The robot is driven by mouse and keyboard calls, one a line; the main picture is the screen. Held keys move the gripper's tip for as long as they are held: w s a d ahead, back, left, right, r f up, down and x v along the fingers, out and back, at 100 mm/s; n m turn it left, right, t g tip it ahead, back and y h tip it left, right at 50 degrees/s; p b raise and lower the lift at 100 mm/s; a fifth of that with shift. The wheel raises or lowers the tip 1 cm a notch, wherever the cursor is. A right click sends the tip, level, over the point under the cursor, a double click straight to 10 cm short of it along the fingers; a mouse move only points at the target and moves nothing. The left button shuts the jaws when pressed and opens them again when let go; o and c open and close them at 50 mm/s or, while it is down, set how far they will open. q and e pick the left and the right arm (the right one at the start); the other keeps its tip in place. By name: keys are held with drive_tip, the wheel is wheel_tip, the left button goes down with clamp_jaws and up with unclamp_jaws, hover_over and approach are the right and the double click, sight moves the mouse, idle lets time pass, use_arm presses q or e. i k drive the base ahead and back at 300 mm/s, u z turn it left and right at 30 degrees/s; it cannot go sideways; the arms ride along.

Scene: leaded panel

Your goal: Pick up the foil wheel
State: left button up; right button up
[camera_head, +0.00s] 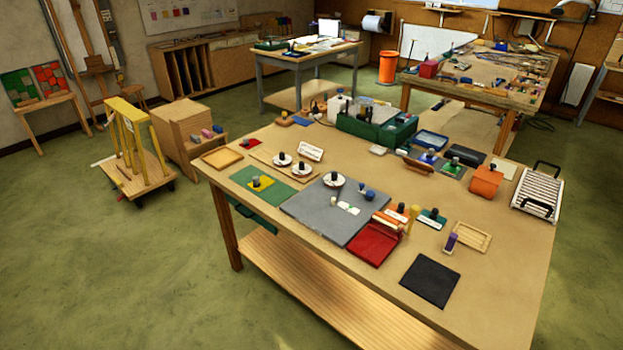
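I cannot tell for certain which thing is the foil wheel. Three small white discs with knobs on top are on the near workbench (400,285). One white disc (281,163) and a second white disc (302,172) sit on a tan board toward the back left. A third white disc (328,182) sits at the back edge of a grey board (310,212). Neither of my grippers is in view, and nothing is seen held.
A red tray (372,246), a black mat (430,281) and a wooden tray (473,237) lie toward the front right. A green crate (375,130) and a white rack (537,194) stand farther back. A yellow-framed cart (135,178) stands on the floor left.

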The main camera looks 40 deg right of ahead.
sight(334, 181)
drive_tip(key=u, duration=0.25)
drive_tip(key=i, duration=1.65)
drive_tip(key=z, duration=0.4)
drive_tip(key=i, duration=0.9)
drive_tip(key=z, duration=1.6)
drive_tip(key=i, duration=0.6)
drive_tip(key=z, duration=0.6)
